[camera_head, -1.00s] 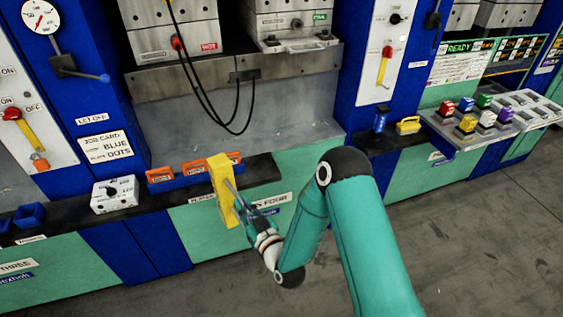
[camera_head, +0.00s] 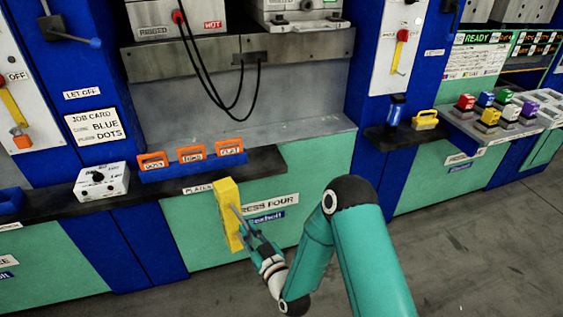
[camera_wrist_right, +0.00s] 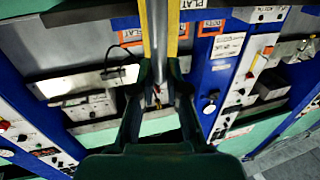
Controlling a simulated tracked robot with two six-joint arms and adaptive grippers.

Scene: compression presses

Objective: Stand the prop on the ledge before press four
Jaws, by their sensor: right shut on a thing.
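The prop, a long yellow block (camera_head: 227,217), is held upright by my right gripper (camera_head: 243,220) in the head view. It appears in front of the green face of press four, with its top near the front edge of the black ledge (camera_head: 265,162). It partly covers the PRESS FOUR label. Whether it touches the edge cannot be told. In the right wrist view, the right gripper's dark fingers (camera_wrist_right: 158,75) close together at the yellow prop (camera_wrist_right: 173,28). My left gripper is not in view.
A blue rack (camera_head: 205,167) with orange-topped pieces stands on the ledge. A white control box (camera_head: 101,181) is left of it. The ledge is bare right of the rack. Black cables (camera_head: 235,105) hang above. Colored blocks (camera_head: 490,116) and a yellow-handled piece (camera_head: 425,119) are farther right.

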